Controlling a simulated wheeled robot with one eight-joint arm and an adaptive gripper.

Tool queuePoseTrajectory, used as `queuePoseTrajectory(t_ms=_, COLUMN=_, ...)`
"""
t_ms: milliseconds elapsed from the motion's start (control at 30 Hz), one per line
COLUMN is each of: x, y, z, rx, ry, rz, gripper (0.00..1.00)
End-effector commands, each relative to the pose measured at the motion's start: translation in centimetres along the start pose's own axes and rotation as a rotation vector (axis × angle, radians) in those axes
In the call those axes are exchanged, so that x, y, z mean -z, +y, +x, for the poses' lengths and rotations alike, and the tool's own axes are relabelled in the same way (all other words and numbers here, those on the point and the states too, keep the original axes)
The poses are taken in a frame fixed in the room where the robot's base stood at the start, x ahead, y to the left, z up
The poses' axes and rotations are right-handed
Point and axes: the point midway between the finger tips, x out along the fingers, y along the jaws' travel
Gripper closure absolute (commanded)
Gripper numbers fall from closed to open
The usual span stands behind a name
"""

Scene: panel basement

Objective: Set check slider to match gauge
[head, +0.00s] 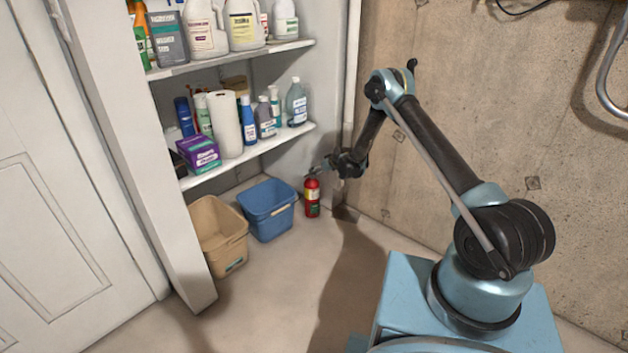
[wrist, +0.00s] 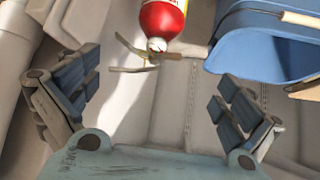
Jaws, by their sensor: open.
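A red fire extinguisher (head: 312,199) with a pale label stands on the floor in the corner, to the right of a blue bin. My gripper (head: 326,165) is close above its top in the head view. In the wrist view the red extinguisher (wrist: 164,20) appears upside down at the top middle, its lever handles (wrist: 140,56) pointing into the picture. My gripper (wrist: 155,88) is open there, its two padded fingers wide apart with nothing between them. I cannot make out a gauge or a check slider in either view.
A blue bin (head: 268,211) and a tan bin (head: 219,236) stand on the floor under the shelves. The lower shelf (head: 262,149) holds several bottles, a paper roll and a purple box. A concrete wall (head: 540,130) is on the right. The floor in front is clear.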

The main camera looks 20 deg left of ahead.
Motion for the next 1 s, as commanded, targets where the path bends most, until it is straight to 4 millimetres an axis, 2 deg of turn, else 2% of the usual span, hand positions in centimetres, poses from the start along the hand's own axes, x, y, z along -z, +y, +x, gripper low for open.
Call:
queuePoseTrajectory(t_ms=100, x=0.0, y=0.0, z=1.3, rx=0.0, ry=0.0, rz=0.0, gripper=0.0)
queuePoseTrajectory(t_ms=300, x=0.0, y=0.0, z=2.3, rx=0.0, ry=0.0, rz=0.0, gripper=0.0)
queuePoseTrajectory(t_ms=1000, x=0.0, y=0.0, z=2.3, rx=0.0, ry=0.0, rz=0.0, gripper=0.0)
